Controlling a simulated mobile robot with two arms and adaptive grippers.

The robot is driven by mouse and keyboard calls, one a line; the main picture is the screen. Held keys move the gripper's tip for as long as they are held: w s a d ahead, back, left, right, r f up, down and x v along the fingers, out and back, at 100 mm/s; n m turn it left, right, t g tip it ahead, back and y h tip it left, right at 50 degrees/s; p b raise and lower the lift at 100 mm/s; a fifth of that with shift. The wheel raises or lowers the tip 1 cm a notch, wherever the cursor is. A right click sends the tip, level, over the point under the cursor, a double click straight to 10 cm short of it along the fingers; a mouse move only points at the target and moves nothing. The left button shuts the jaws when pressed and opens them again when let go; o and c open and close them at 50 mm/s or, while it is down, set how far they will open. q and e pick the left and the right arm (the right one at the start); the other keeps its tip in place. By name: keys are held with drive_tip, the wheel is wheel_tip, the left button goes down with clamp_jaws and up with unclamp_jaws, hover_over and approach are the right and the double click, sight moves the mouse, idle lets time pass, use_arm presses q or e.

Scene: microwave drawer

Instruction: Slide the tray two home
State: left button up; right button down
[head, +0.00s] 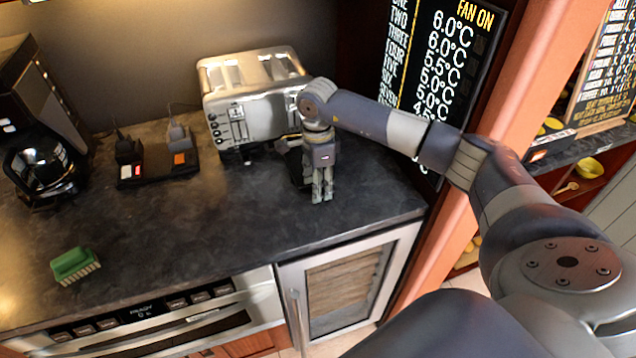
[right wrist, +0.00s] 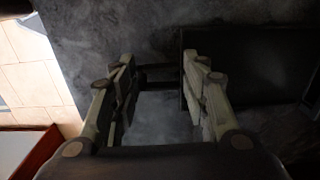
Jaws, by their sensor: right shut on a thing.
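My right gripper (head: 322,197) points down over the dark counter, just in front of the right part of the silver toaster (head: 225,78). In the right wrist view its two fingers (right wrist: 160,85) stand apart, closed on a dark bar-like part between them. A dark flat panel (right wrist: 245,65), which looks like tray two, lies beside the right finger. In the head view a dark piece (head: 296,170) sticks out low at the toaster's front, mostly hidden by my gripper; how far it is out, I cannot tell. My left gripper is not in view.
A black charging base with two handsets (head: 157,172) stands left of the toaster. A coffee maker (head: 45,165) is at the far left and a green brush (head: 74,263) near the front edge. The counter's middle is clear. A menu board (head: 440,60) stands right.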

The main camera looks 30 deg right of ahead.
drive_tip(key=shift+w+b, duration=0.1)
drive_tip(key=shift+b, duration=0.3)
idle(0.3)
drive_tip(key=shift+w, duration=0.2)
drive_tip(key=shift+w+d, duration=0.1)
drive_tip(key=shift+w, duration=0.05)
drive_tip(key=shift+w+d+b, duration=0.2)
drive_tip(key=shift+w+b, duration=0.45)
drive_tip(key=shift+w, duration=0.1)
drive_tip(key=shift+w, duration=0.1)
drive_tip(key=shift+w+d+b, duration=0.15)
drive_tip(key=shift+w+b, duration=0.3)
drive_tip(key=shift+w, duration=0.2)
drive_tip(key=shift+w+d+b, duration=0.15)
drive_tip(key=shift+w+b, duration=0.25)
drive_tip(key=shift+w, duration=0.2)
drive_tip(key=shift+w+d+b, duration=0.2)
drive_tip(key=shift+w+b, duration=0.25)
drive_tip(key=shift+w, duration=0.25)
drive_tip(key=shift+w+d+b, duration=0.15)
drive_tip(key=shift+w+b, duration=0.25)
drive_tip(key=shift+w, duration=0.25)
